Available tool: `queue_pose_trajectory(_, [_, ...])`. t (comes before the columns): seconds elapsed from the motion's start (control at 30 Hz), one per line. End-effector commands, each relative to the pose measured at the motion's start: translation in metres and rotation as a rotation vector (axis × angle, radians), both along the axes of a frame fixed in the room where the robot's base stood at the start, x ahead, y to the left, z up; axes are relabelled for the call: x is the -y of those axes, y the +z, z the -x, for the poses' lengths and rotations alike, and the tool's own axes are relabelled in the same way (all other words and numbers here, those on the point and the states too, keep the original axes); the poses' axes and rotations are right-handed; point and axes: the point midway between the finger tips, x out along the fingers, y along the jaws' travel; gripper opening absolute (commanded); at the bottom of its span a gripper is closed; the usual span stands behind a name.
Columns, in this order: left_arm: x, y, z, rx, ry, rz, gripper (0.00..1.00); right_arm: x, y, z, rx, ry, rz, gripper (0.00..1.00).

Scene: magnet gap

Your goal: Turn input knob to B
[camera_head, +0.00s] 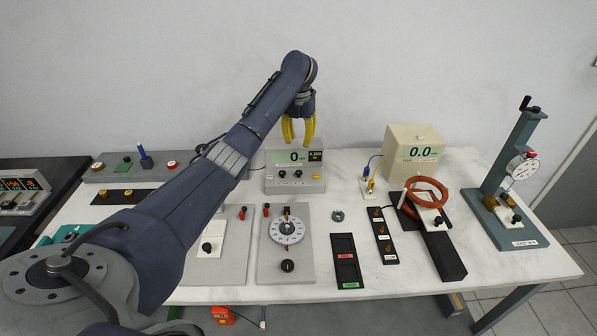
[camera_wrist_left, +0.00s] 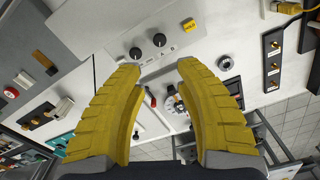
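A grey meter box (camera_head: 293,184) with a green display reading 0 stands near the back of the white bench. Its front panel carries two small black knobs, a left one (camera_head: 282,174) and a right one (camera_head: 298,174). In the left wrist view the same left knob (camera_wrist_left: 135,54) and right knob (camera_wrist_left: 159,40) show beyond the fingers. My right gripper is not seen.
A dial board (camera_head: 265,268) stands in front of the box. A cream box (camera_head: 395,150) reading 0.0, an orange coil (camera_head: 444,189) and a tall gauge stand (camera_head: 497,170) are to the right. My left arm covers much of the left bench.

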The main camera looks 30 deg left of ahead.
Motion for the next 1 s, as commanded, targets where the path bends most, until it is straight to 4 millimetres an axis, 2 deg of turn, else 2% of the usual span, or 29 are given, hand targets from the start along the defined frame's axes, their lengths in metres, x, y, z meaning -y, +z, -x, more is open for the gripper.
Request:
queue_pose_trajectory(0.17, [0.002, -0.024, 0.000, 0.000, -0.001, 0.003, 0.34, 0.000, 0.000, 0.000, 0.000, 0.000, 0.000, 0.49])
queue_pose_trajectory(0.6, [0.001, -0.100, 0.000, -0.002, -0.002, 0.000, 0.34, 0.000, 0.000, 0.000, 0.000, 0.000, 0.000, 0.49])
queue_pose_trajectory(0.8, [0.000, -0.124, 0.000, -0.001, 0.000, 0.000, 0.34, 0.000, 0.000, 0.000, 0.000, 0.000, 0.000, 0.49])
queue_pose_trajectory(1.0, [0.000, -0.137, 0.000, 0.001, 0.000, -0.001, 0.34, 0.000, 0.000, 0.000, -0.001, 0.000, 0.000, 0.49])
